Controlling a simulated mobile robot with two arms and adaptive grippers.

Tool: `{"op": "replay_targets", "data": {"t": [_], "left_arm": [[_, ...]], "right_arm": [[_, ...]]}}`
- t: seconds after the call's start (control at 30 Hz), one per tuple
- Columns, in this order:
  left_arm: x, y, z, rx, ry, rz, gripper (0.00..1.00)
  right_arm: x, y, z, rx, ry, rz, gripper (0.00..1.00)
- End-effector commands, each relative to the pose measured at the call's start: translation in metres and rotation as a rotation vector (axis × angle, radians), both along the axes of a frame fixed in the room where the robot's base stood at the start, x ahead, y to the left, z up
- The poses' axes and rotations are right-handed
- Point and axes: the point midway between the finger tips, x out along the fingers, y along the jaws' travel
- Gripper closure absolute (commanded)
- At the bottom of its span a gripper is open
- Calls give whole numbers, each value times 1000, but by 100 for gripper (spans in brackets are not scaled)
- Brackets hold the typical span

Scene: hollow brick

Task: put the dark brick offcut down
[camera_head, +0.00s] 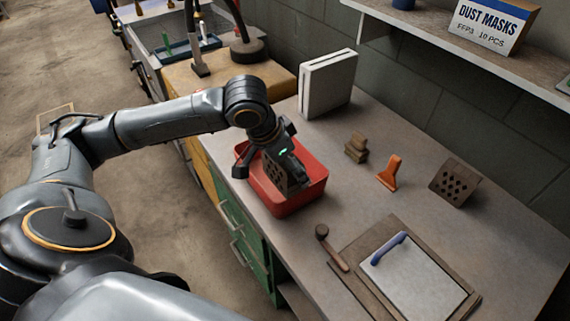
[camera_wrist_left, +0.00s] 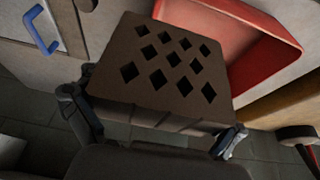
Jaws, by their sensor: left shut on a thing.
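The dark brick offcut (camera_wrist_left: 160,65), a brown block with diamond-shaped holes, is between the fingers of my left gripper (camera_wrist_left: 155,125). In the head view, the offcut (camera_head: 290,178) is over the red tray (camera_head: 309,197), partly hidden by my left gripper (camera_head: 272,165), which is shut on it. The red tray also shows in the wrist view (camera_wrist_left: 275,65), behind and to the right of the offcut. I cannot tell whether the offcut touches the tray. My right gripper is not in view.
Another holed brick piece (camera_head: 455,184) stands on the grey worktop (camera_head: 400,135) at the right. An orange scraper (camera_head: 389,174), a small brown block (camera_head: 356,148), a white box (camera_head: 328,84), a brown-handled tool (camera_head: 331,248) and a board with a blue-handled plate (camera_head: 418,275) are around the tray.

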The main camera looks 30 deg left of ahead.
Motion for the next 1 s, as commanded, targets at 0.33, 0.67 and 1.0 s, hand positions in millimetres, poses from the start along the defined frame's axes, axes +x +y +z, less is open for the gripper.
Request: {"op": "replay_targets", "data": {"t": [0.33,0.67,1.0], "left_arm": [[49,30,-52,0,0,2,55],[59,36,-82,1,3,1,55],[59,36,-98,0,-2,0,55]], "right_arm": [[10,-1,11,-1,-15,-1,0],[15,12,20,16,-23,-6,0],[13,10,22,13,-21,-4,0]]}}
